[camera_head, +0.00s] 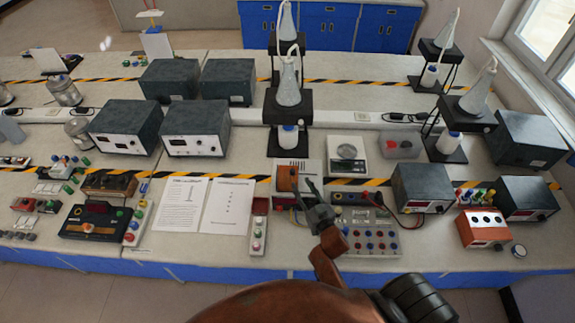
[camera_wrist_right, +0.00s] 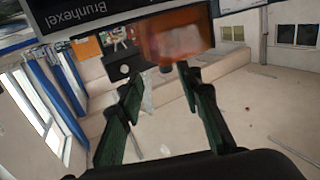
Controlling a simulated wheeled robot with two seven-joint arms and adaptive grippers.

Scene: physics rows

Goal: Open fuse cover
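The orange fuse cover (camera_head: 287,178) is on the front of a small pale unit (camera_head: 309,168) near the middle of the bench. In the right wrist view the cover (camera_wrist_right: 175,36) is an orange, see-through piece just beyond my fingertips. It looks closed in the head view, but its hinge is hard to make out. My right gripper (camera_head: 307,190) is at the right side of the cover. In the wrist view its two dark green fingers (camera_wrist_right: 158,75) are spread with nothing between them. I cannot tell whether a fingertip touches the cover. My left gripper is not in view.
A panel with coloured knobs (camera_head: 370,240) and a meter box with red and black leads (camera_head: 421,187) are right of my right gripper. A small red-edged switch strip (camera_head: 259,226) and white papers (camera_head: 205,203) lie left. A scale (camera_head: 346,156) and a stand (camera_head: 288,107) are behind.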

